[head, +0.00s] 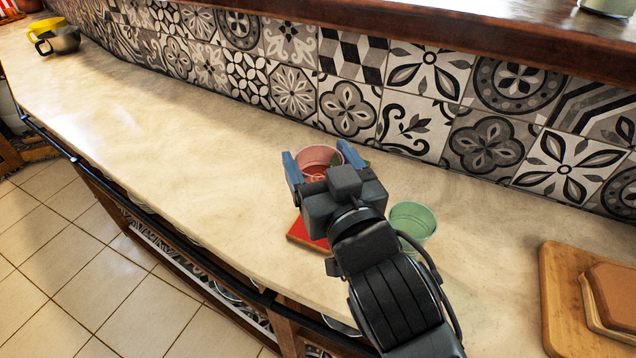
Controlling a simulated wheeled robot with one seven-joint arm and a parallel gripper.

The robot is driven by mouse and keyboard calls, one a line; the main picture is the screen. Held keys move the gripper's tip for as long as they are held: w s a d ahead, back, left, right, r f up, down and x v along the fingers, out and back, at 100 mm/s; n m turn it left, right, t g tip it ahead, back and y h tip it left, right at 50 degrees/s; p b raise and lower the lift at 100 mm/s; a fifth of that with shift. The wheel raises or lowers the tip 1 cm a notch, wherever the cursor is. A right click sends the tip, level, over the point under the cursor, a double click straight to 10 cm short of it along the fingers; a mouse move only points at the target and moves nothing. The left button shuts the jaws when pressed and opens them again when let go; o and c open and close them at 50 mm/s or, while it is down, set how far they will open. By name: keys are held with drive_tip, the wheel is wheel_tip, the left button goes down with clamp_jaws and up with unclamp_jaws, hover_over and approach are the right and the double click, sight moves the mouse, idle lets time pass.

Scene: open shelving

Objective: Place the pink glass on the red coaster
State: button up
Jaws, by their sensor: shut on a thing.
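The pink glass (317,156) is between the blue fingers of my gripper (321,160), which is shut on it. The gripper body hides the lower part of the glass. The red coaster (306,233) lies on the counter just below the gripper in the picture, partly covered by my gripper and arm. I cannot tell whether the glass is over the coaster or touching the counter.
A green glass (413,222) stands close to the right of my gripper. A wooden board (563,310) with blocks on it lies at the right. Yellow and dark cups (62,41) stand far left. A tiled wall (345,105) runs behind; the counter (150,120) is clear to the left.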

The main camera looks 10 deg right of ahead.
drive_tip(key=shift+a+f, duration=0.2)
drive_tip(key=shift+f, duration=1.9)
drive_tip(key=shift+f+b, duration=0.15)
drive_tip(key=shift+b, duration=0.15)
drive_tip(key=o, duration=1.7)
drive_tip(key=shift+c, duration=0.2)
drive_tip(key=shift+s, duration=0.1)
drive_tip(key=s+d+b, duration=0.2)
drive_tip(key=s, duration=0.9)
drive_tip(key=shift+s+d, duration=0.2)
drive_tip(key=shift+s, duration=0.1)
